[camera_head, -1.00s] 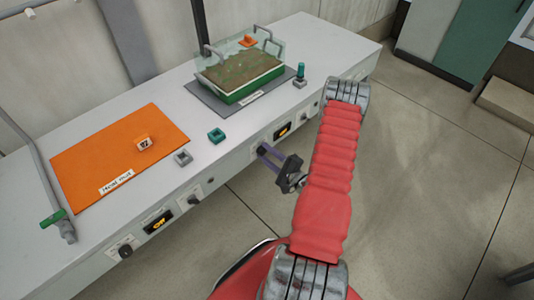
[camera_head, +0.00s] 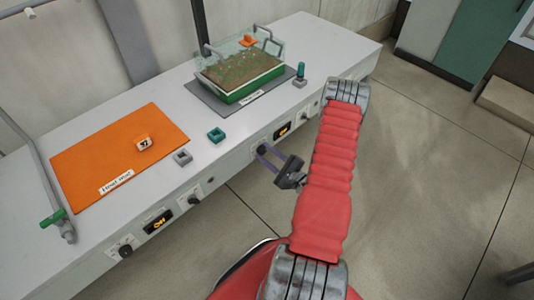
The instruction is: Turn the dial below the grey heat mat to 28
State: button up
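The grey heat mat (camera_head: 203,101) lies on the bench top under a green tray of soil. Below it, on the bench's front face, is a panel with a small lit orange display (camera_head: 283,130), too small to read. The dial at the left of that display is mostly hidden by my gripper (camera_head: 262,151). My gripper's two thin purplish fingers reach up and left to the dial's place, with the dark palm in front of the bench face. The fingers show a gap between them, but I cannot tell whether they press on the dial.
An orange mat (camera_head: 95,165) lies at the left, with a second display (camera_head: 158,222) and black dial (camera_head: 125,251) below it. Another knob (camera_head: 195,199) sits between the panels. A green-handled pipe (camera_head: 53,218) stands at the left edge. Open floor lies at the right.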

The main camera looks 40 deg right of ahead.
jog(key=o, duration=0.4)
jog(key=shift+c, duration=0.2)
jog(key=shift+r, duration=0.1)
jog(key=s, duration=1.3)
jog(key=shift+s+d, duration=0.15)
jog(key=shift+s, duration=0.25)
